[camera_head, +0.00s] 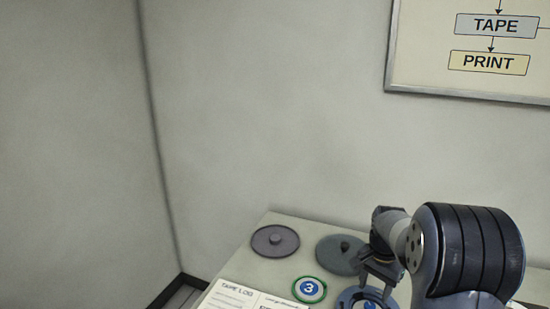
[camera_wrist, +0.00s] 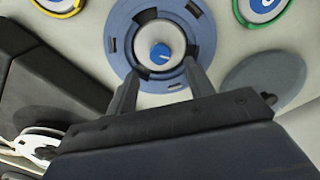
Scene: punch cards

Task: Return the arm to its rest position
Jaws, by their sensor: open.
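My gripper (camera_head: 376,287) is at the lower right of the head view, pointing down over a blue ring-shaped reel (camera_head: 348,297) on the table. In the wrist view the two fingers of my gripper (camera_wrist: 160,72) are apart, with nothing held between them. There the blue reel (camera_wrist: 203,38) lies flat, with dark notches, a pale centre and a blue knob (camera_wrist: 160,54). The fingers appear on either side of the knob. I cannot tell how far above the reel they are. My arm hides part of the table at the right of the head view.
Two grey discs with knobs, one left (camera_head: 275,241) and one right (camera_head: 338,262), lie at the table's back. A green-rimmed disc marked 3 (camera_head: 309,289) and a tape log sheet (camera_head: 237,294) lie nearer. A wall chart (camera_head: 430,60) hangs behind. A yellow-rimmed disc (camera_wrist: 60,5) shows in the wrist view.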

